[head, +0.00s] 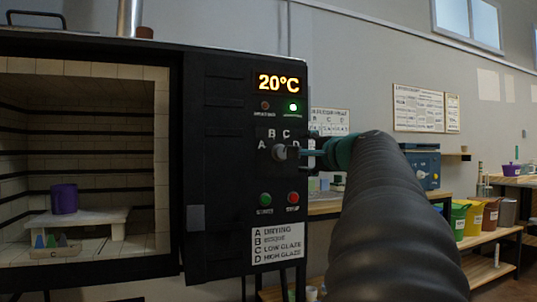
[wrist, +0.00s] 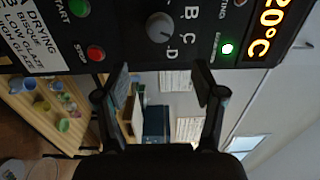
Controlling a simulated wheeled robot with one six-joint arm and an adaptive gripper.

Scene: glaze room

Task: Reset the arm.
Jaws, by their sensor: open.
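My arm reaches from the lower right of the head view toward the kiln's control panel (head: 223,130). My gripper (head: 308,153) is in front of the panel, just right of the grey dial knob (head: 279,152). In the wrist view my gripper (wrist: 161,80) has its two fingers wide apart with nothing between them. The dial knob (wrist: 160,27) lies beyond the fingertips, and a gap shows between them. Letters A to D ring the knob. Where its pointer stands is hard to tell.
The kiln chamber at left is open, with a purple cup (head: 64,198) on a pale shelf (head: 90,219) and small cones in front. The display (head: 279,83) reads 20°C, with a green light lit below. Shelves with coloured bins (head: 458,220) stand at right.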

